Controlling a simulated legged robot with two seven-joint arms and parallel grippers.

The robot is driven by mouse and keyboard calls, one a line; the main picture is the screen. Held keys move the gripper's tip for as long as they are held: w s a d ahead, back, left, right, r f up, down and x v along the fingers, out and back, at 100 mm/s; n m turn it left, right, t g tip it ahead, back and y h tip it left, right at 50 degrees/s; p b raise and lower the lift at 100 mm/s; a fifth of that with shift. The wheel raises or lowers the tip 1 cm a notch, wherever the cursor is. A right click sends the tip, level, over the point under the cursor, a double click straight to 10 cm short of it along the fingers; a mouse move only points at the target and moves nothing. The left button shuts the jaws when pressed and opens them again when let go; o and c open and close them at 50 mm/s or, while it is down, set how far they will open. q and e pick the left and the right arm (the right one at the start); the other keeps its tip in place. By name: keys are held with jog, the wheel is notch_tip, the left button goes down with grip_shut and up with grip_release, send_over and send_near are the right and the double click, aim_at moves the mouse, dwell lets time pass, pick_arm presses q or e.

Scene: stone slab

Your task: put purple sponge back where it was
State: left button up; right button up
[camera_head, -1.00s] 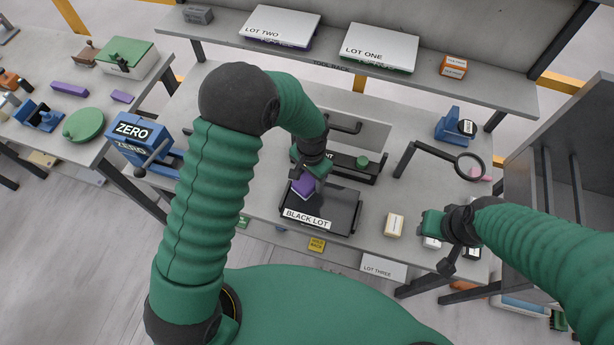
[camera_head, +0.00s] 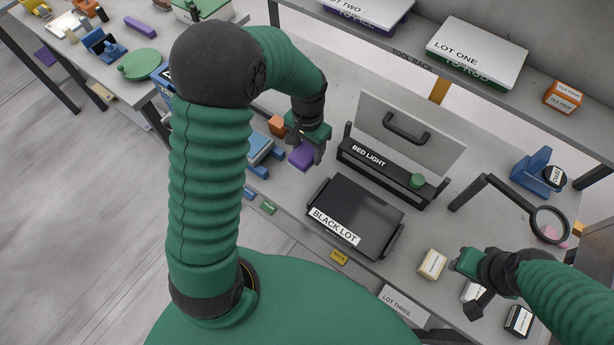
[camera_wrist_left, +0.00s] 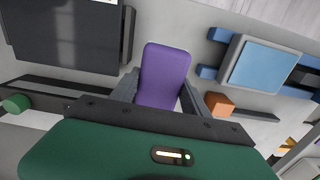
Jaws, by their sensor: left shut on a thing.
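The purple sponge (camera_head: 301,155) is between the fingers of my left gripper (camera_head: 306,146), left of the black tray labelled BLACK LOT (camera_head: 352,212). In the left wrist view the sponge (camera_wrist_left: 164,75) sits between both fingers, above grey bench surface. I cannot tell how high it is above the bench. My right gripper (camera_head: 464,272) is at the lower right, beside a pale yellow-topped block (camera_head: 432,264). Its fingertips are too small to judge.
An orange block (camera_head: 277,125) and a blue device (camera_head: 259,150) stand left of my left gripper. The BED LIGHT unit (camera_head: 385,170) with its raised panel stands behind the tray. A magnifier (camera_head: 548,222) stands at the right. The black tray's surface looks empty.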

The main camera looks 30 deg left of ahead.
pick_arm(q)
jog(key=f, duration=0.1)
jog(key=s+f, duration=0.1)
jog(key=f, duration=0.1)
jog(key=a+f, duration=0.1)
jog(key=shift+s+a+f, duration=0.1)
jog(key=shift+s+f, duration=0.2)
jog(key=shift+f, duration=0.1)
jog(key=f, duration=0.4)
jog(key=shift+w+a+f+p, duration=0.25)
jog(key=shift+a+f+p, duration=0.1)
jog(key=shift+w+d+f, duration=0.1)
jog(key=shift+w+f, duration=0.05)
jog(key=shift+f, duration=0.05)
jog(key=shift+d+r, duration=0.15)
jog(key=shift+d, duration=0.1)
jog(key=shift+s, duration=0.2)
jog(key=o, duration=0.9)
jog(key=shift+d, duration=0.1)
jog(key=o, duration=0.4)
jog(key=shift+w, duration=0.1)
jog(key=shift+a+f, duration=0.2)
jog(key=shift+a, duration=0.05)
jog(key=shift+r, duration=0.1)
